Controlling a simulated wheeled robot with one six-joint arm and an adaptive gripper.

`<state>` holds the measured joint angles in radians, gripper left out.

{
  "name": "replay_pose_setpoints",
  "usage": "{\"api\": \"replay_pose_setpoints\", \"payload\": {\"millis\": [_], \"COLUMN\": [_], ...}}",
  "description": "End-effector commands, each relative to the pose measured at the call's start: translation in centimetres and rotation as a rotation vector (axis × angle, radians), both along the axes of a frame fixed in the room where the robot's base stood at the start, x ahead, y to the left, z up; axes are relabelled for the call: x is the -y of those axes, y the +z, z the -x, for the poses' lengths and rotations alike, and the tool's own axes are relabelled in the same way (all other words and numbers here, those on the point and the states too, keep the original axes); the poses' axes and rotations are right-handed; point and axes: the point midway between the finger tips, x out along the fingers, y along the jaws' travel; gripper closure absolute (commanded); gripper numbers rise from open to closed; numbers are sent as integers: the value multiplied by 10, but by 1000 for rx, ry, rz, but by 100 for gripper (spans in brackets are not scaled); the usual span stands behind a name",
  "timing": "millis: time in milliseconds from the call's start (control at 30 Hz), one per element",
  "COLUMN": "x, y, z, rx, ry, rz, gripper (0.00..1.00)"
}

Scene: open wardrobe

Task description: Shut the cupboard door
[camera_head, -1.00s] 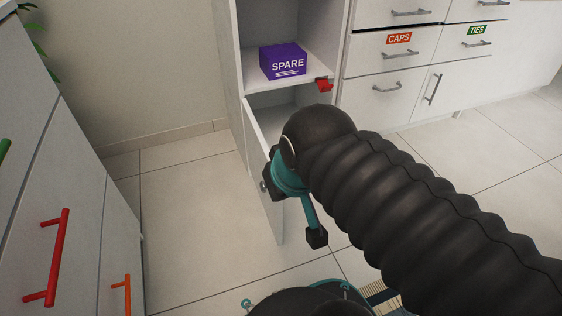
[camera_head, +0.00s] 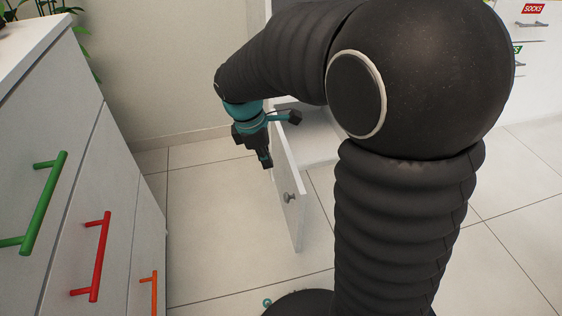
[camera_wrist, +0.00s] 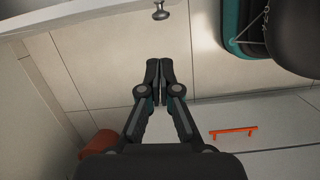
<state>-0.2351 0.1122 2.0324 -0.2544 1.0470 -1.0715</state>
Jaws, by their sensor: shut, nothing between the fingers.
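The cupboard door (camera_head: 288,185) is a pale narrow panel standing open over the floor, with a small metal knob (camera_head: 289,197) on it. In the wrist view the knob (camera_wrist: 160,12) shows at the top centre, beyond the fingertips. My gripper (camera_head: 266,162) is left of the door's upper part in the head view, pointing down. Its fingers (camera_wrist: 159,62) are shut together with nothing between them. I cannot tell whether it touches the door. My arm hides much of the cupboard.
A grey drawer unit at the left has green (camera_head: 38,204), red (camera_head: 97,257) and orange (camera_head: 153,292) handles. An orange handle (camera_wrist: 233,131) also shows in the wrist view. Tiled floor (camera_head: 215,220) between this unit and the door is clear. White drawers (camera_head: 535,45) stand at the far right.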

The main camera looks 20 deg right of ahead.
Motion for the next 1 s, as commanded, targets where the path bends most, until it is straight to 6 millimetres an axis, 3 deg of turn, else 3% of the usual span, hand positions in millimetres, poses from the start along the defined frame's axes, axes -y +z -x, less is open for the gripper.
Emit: {"api": "replay_pose_setpoints", "payload": {"millis": [367,833,1000], "x": [-2,19,44], "y": [-29,-112,-108], "z": [-11,-10,-9], "rx": [-51,-51,-47], "ry": [97,94,91], "rz": [25,24,22], "gripper": [100,100,100]}}
